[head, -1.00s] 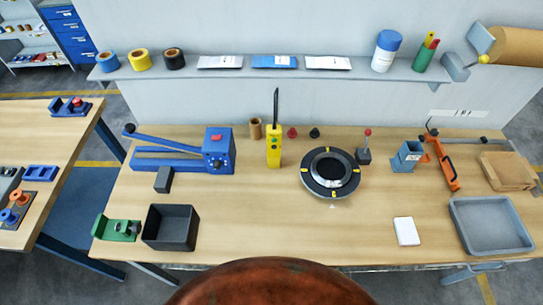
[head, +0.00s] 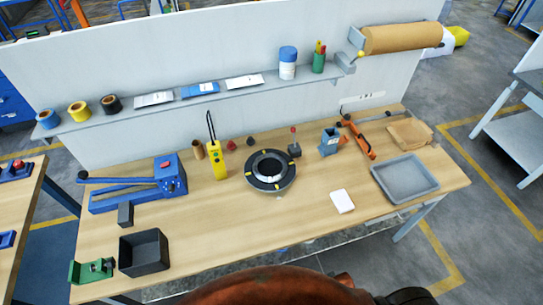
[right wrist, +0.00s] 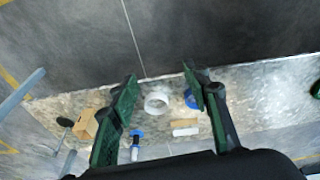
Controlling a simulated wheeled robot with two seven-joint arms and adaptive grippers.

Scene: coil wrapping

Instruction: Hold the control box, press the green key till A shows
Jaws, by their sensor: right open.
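The yellow control box (head: 218,163) stands upright on the bench, left of the round black coil ring (head: 270,171). A black cable or antenna rises from its top. Small dark and green marks show on its front; any letter on it is too small to read. My right gripper (right wrist: 160,80) is open and empty in the right wrist view, over a lower surface with small items and away from the box. It cannot be made out in the head view. My left gripper is in neither view.
A blue clamp tool (head: 165,180) and a black bin (head: 143,251) are on the left of the bench. A grey tray (head: 405,177) is at the right, a white card (head: 342,201) nearer the middle. The front middle is mostly clear. A shelf (head: 215,91) runs behind.

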